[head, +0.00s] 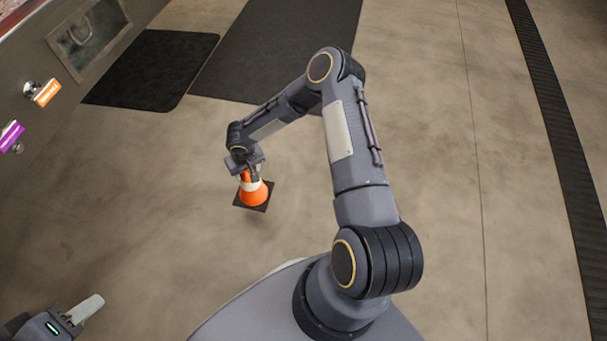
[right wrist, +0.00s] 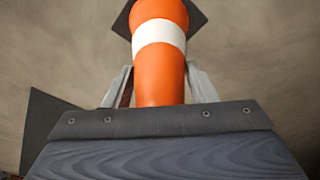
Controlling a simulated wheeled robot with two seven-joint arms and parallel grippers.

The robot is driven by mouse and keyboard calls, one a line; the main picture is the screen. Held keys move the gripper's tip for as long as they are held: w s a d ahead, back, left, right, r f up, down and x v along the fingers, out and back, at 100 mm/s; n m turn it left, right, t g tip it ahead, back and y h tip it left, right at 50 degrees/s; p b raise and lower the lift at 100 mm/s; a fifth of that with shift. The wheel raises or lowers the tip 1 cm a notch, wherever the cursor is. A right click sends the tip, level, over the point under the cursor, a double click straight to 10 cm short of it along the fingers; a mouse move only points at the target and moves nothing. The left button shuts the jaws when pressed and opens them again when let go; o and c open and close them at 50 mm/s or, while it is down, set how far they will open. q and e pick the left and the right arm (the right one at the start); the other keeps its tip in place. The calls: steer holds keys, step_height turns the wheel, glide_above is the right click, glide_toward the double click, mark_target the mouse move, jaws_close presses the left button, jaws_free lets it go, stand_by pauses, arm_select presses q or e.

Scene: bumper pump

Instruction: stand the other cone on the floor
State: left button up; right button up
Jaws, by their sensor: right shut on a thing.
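An orange cone (head: 254,194) with a white band and a black square base hangs or stands upright below my right gripper (head: 248,172), base down. My right gripper is shut on its upper part. In the right wrist view the cone (right wrist: 159,38) lies between the two fingers, with its dark base at the top of the picture. I cannot tell whether the base touches the floor. My left gripper (head: 84,310) is at the lower left corner, away from the cone, partly cut off; only one finger shows clearly. No second cone is clearly visible.
Dark mats (head: 150,70) lie on the concrete floor (head: 190,260) at the back. A wall panel at the left carries an orange tag (head: 46,93) and a purple tag (head: 11,136). A dark grooved strip (head: 560,130) runs along the right. Floor around the cone is clear.

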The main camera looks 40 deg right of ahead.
steer(key=s+d+f+b, duration=0.1)
steer(key=d+f+b, duration=0.5)
steer(key=d+f, duration=0.6)
steer(key=shift+d+f, duration=0.3)
steer(key=shift+d, duration=0.35)
steer(key=shift+f, duration=0.1)
steer(key=o, duration=1.5)
steer(key=shift+s, duration=0.1)
